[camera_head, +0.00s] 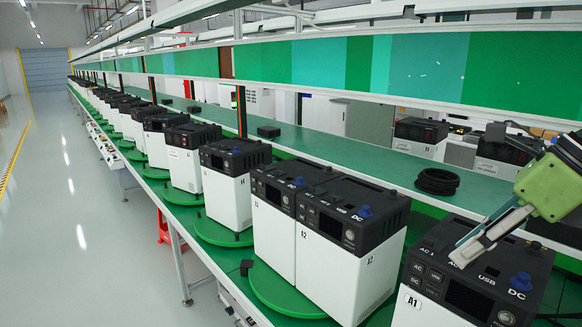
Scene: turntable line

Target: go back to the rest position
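My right gripper (460,254) comes in from the right edge, with a green body and pale, flat fingers pointing down and left. Its fingertips overlap the top of the white and black power unit labelled A1 (410,300) in the picture. I cannot tell whether they touch it. The two fingers lie close together in this view, so their opening is unclear, and I see nothing between them. My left gripper is not in view.
Two units, one labelled A2 (331,278), stand side by side on a green turntable (270,290). More units run in a row to the far left. A black coil (437,181) lies on the green shelf (340,172) behind. The grey floor (70,200) at left is clear.

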